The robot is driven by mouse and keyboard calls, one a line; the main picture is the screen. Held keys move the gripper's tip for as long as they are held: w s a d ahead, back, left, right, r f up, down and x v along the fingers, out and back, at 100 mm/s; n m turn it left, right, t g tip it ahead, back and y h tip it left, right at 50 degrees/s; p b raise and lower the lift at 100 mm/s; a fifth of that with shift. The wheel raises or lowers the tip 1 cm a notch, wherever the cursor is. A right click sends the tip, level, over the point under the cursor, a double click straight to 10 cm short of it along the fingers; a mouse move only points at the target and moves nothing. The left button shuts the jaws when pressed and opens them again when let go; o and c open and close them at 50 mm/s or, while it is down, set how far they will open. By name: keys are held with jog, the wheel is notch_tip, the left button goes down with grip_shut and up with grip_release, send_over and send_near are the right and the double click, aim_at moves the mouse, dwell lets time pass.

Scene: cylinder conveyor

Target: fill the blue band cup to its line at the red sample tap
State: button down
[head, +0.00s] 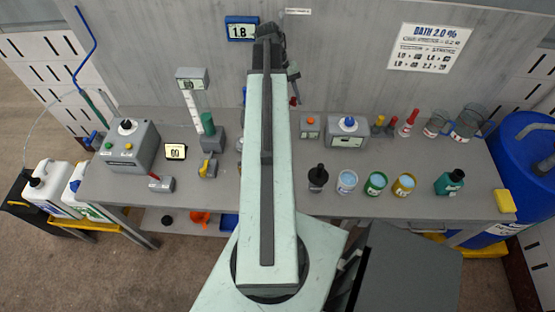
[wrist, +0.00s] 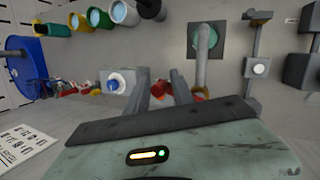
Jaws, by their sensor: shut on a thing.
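A red-handled tap (head: 158,183) sits at the bench's front left. My gripper (wrist: 163,85) is raised near the back wall, well away from the cup. Its two grey fingers are shut on a red thing (wrist: 184,93). Most of that thing is hidden by the fingers and housing, so I cannot tell its shape.
A yellow-handled tap (head: 208,168) is left of my arm. A blue drum (head: 525,160) stands at the right.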

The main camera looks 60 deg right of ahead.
jog(key=n, duration=0.1)
jog(key=d+n+h, duration=0.1)
jog(key=n, duration=0.1)
jog(key=d+n+h, duration=0.1)
jog(key=shift+w+d+n, duration=0.15)
jog(key=shift+w+n, duration=0.1)
jog(key=shift+n, duration=0.15)
jog(key=shift+c, duration=1)
grip_release()
jog(key=shift+w+d+f, duration=0.1)
jog(key=shift+w+f, duration=0.05)
jog(key=shift+w, duration=0.05)
jog(key=shift+s, duration=0.2)
notch_tip(320, 180, up, 9)
jog(key=p, duration=0.9)
